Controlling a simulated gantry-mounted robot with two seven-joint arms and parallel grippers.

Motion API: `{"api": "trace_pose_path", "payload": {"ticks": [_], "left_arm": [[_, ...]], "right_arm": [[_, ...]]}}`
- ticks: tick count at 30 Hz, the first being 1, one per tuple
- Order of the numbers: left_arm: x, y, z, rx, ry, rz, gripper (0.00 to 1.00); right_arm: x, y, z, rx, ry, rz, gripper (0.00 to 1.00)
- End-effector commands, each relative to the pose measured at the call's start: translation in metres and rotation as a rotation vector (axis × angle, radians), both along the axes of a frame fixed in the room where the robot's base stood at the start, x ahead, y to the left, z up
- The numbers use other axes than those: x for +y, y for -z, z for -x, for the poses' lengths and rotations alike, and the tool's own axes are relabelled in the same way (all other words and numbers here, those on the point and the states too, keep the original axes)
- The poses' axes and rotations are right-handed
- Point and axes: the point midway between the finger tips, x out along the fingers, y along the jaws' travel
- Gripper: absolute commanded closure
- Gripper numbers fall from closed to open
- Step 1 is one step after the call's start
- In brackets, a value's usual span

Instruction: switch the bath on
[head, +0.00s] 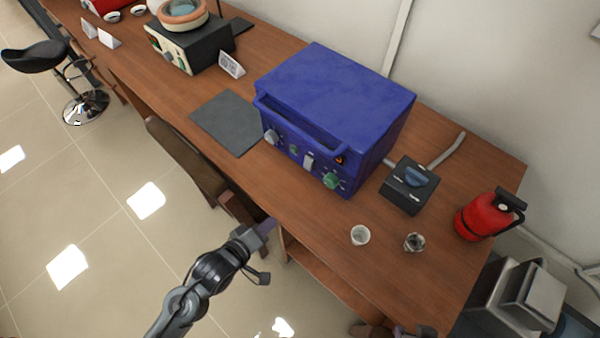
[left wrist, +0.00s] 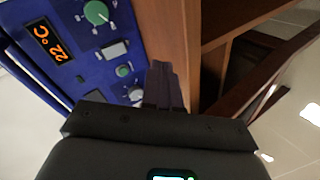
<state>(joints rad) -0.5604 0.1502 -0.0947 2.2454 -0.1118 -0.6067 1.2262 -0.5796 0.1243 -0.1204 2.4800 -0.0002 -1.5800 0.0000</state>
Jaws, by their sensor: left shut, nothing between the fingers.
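A device with a round bowl on top (head: 183,12), which looks like the bath, stands at the far left of the bench; its cream front (head: 172,52) carries a green knob and small controls. My left gripper (head: 268,226) is shut and empty, just off the bench's front edge and far from the bath. In the left wrist view its closed fingers (left wrist: 163,82) point along the bench edge, beside the blue furnace's front panel. The bath does not show in that view. My right gripper is not in view.
A blue furnace (head: 335,85) stands mid-bench; its panel display (left wrist: 48,42) reads 22 °C. A grey mat (head: 228,122), a black switch box (head: 408,190), two small cups (head: 360,235) and a red extinguisher (head: 488,215) are around it. A white card (head: 231,64) stands near the bath.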

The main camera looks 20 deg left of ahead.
Motion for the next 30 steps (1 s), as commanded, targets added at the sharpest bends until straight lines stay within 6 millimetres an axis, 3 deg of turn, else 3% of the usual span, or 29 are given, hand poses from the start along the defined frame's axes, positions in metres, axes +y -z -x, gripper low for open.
{"api": "trace_pose_path", "payload": {"ticks": [6,12,18,30], "left_arm": [[-0.002,-0.007,-0.022,-0.147,-0.059,0.355,1.0],[0.006,-0.009,-0.032,-0.217,-0.043,0.543,1.0],[0.025,-0.007,-0.044,-0.222,-0.027,0.514,1.0],[0.025,-0.013,-0.048,-0.233,-0.023,0.509,1.0]], "right_arm": [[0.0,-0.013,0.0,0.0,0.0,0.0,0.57],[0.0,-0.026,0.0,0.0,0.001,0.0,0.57],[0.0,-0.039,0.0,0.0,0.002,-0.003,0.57],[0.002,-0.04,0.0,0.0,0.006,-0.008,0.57]]}}
